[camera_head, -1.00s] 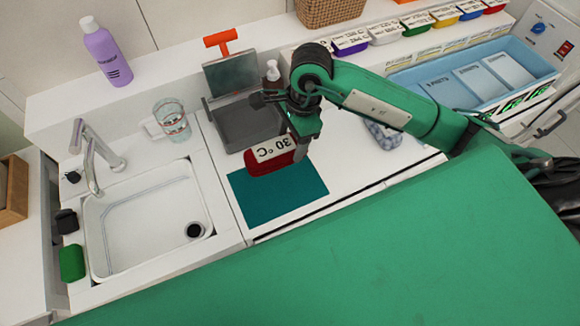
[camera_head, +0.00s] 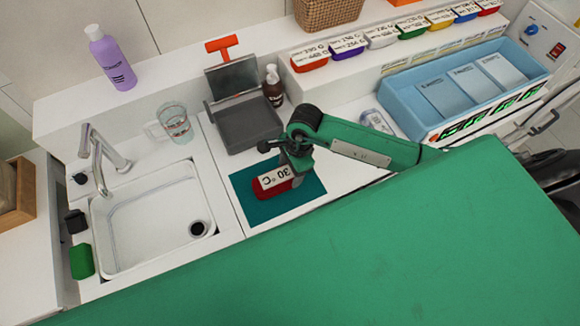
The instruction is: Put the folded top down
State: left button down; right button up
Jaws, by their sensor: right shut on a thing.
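A folded red top (camera_head: 268,189) with a white "30 °C" label shows over the teal mat (camera_head: 246,208) on the white counter. It looks low, at or just above the mat; I cannot tell whether it touches. My right gripper (camera_head: 297,177) comes in from the right and is shut on the right end of the red top. The gripper and wrist hide that end and part of the mat. My left gripper is not in view.
A sink (camera_head: 150,225) with a tap lies left of the mat. A grey tray (camera_head: 250,125) stands behind it, with a brown bottle (camera_head: 273,90) beside it. A glass mug (camera_head: 174,123), a purple bottle (camera_head: 112,60) and a blue bin (camera_head: 400,100) stand farther off.

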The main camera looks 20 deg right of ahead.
jog(key=shift+f, duration=0.1)
jog(key=o, duration=0.4)
jog(key=shift+f, duration=0.1)
jog(key=shift+c, duration=0.2)
jog(key=o, duration=0.4)
jog(key=shift+o, duration=0.2)
jog(key=shift+r, duration=0.35)
jog(key=b+v, duration=0.4)
jog(key=v, duration=0.7)
jog(key=shift+r, duration=0.35)
